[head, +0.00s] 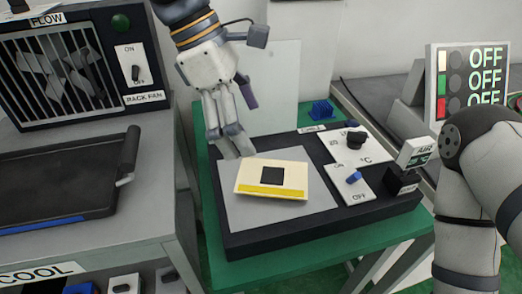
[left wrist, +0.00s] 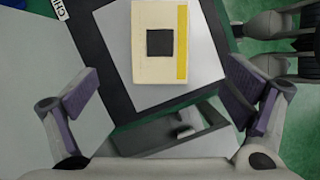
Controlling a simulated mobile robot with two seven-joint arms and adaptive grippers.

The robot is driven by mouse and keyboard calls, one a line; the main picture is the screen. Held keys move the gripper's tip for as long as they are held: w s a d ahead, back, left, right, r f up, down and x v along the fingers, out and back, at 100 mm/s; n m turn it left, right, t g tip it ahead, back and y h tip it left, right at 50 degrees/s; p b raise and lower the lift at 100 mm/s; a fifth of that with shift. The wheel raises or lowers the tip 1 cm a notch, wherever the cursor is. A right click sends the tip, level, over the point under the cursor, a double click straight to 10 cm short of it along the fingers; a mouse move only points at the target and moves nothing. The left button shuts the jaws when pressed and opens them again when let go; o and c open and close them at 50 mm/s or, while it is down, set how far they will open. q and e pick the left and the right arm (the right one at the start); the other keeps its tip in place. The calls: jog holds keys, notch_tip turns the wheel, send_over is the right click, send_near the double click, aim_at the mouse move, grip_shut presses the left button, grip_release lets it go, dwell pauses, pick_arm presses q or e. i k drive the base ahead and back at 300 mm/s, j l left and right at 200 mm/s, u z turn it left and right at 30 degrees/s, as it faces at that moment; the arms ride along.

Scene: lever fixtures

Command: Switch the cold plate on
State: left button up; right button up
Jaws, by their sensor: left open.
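The cold plate is a black unit with a flat grey plate (head: 305,217) on top; the plate also shows in the left wrist view (left wrist: 120,45). A small blue lever (head: 354,177) sits on its white panel between ON and OFF marks; I cannot tell which mark it is set toward. A cream card (head: 284,168) with a black square and yellow stripe lies on the plate. My left gripper (head: 241,125) is open and empty, above the plate's back left part, left of the lever. The lever is not visible in the left wrist view. My right gripper is not visible.
A black knob (head: 356,140) is behind the lever, and a small AIR display (head: 415,153) is at its right. A panel (head: 468,80) shows OFF three times. The rack fan switch (head: 135,72) and a black tray (head: 60,175) are left. My right arm fills the right edge.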

aim_at(353, 178)
jog(key=k, duration=1)
